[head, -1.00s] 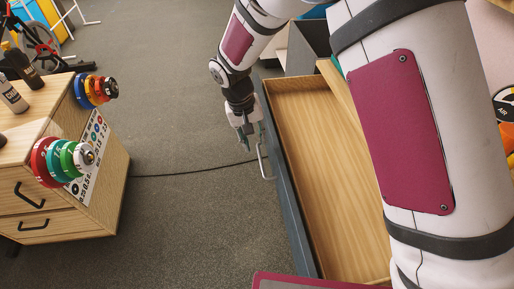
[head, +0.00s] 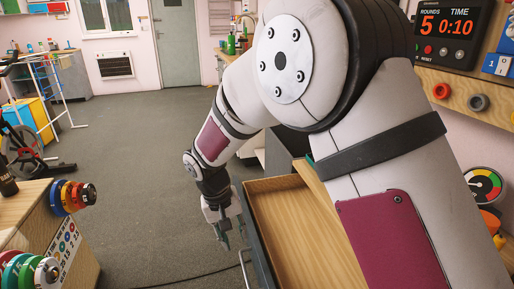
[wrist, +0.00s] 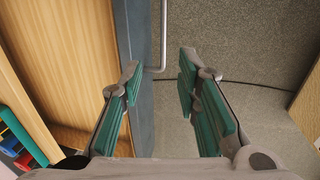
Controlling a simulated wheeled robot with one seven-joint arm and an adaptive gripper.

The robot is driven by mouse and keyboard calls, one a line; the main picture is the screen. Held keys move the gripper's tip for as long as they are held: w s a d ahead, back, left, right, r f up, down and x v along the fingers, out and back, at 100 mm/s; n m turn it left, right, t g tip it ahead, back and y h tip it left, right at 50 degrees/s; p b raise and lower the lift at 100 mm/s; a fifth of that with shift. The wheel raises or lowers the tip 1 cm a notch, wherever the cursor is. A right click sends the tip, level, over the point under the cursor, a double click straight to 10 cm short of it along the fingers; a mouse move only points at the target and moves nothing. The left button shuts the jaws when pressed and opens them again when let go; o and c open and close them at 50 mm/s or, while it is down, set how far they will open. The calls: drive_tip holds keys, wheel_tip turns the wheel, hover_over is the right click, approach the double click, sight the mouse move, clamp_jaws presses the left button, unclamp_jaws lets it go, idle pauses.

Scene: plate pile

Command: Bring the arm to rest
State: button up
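My gripper (head: 224,232) hangs pointing down at the end of my bent arm, just left of an open wooden drawer (head: 268,208). In the wrist view my gripper (wrist: 160,85) shows two green-padded fingers spread apart with nothing between them. The drawer's dark front panel (wrist: 135,40) and its metal handle (wrist: 163,35) lie beyond the fingers. The handle (head: 243,268) is also partly in the head view, beside the gripper. I cannot tell whether a finger touches it.
A wooden cabinet (head: 85,265) with coloured weight plates (head: 72,197) stands at the left. A bike (head: 30,150) and drying rack (head: 45,95) are behind it. Grey floor (head: 150,140) is open in the middle. A timer (head: 455,30) hangs at the right.

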drive_tip(key=s+d+r+m, duration=0.1)
drive_tip(key=s+d+r, duration=0.4)
drive_tip(key=d+r, duration=0.4)
drive_tip(key=s+d+r+m, duration=0.1)
drive_tip(key=s+d+r, duration=0.4)
drive_tip(key=d+r, duration=0.4)
drive_tip(key=s+d+r+m+y, duration=0.1)
drive_tip(key=s+d, duration=0.4)
drive_tip(key=s, duration=0.7)
drive_tip(key=s+d+r+m+y, duration=0.1)
drive_tip(key=s+d, duration=0.4)
drive_tip(key=s, duration=0.6)
wheel_tip(320, 180, up, 27)
drive_tip(key=t+p, duration=0.3)
drive_tip(key=p, duration=2.2)
drive_tip(key=shift+f+t, duration=0.2)
drive_tip(key=shift+t, duration=0.1)
